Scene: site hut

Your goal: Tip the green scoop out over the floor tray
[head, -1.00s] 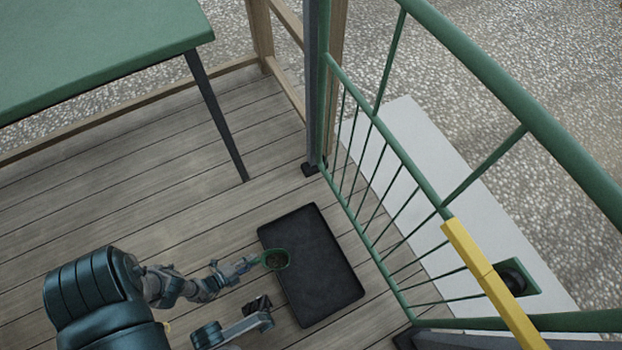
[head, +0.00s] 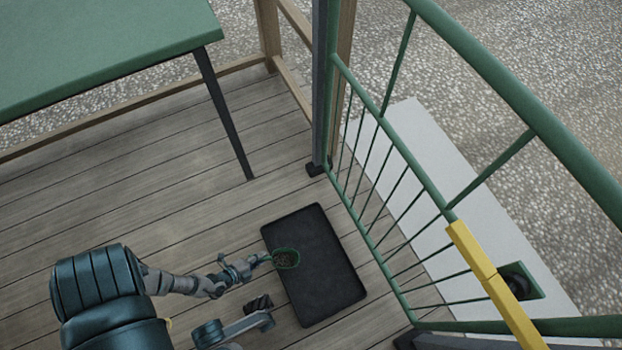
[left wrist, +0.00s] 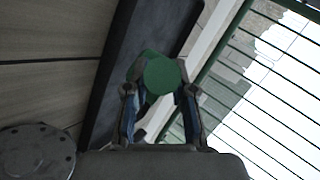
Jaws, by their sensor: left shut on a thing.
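The green scoop (head: 287,259) is over the left part of the black floor tray (head: 322,280), with brownish loose stuff visible inside it. My left gripper (head: 252,262) is shut on the scoop's handle, just left of the scoop's bowl. In the left wrist view the green end of the scoop (left wrist: 162,75) shows between the two fingers of my left gripper (left wrist: 160,95). The tray (left wrist: 135,60) lies beyond it there.
A green railing gate (head: 400,200) with a yellow bar (head: 490,280) stands close to the tray's right. A green table (head: 90,50) is at the upper left. Plank floor (head: 170,220) lies open between the table and the tray.

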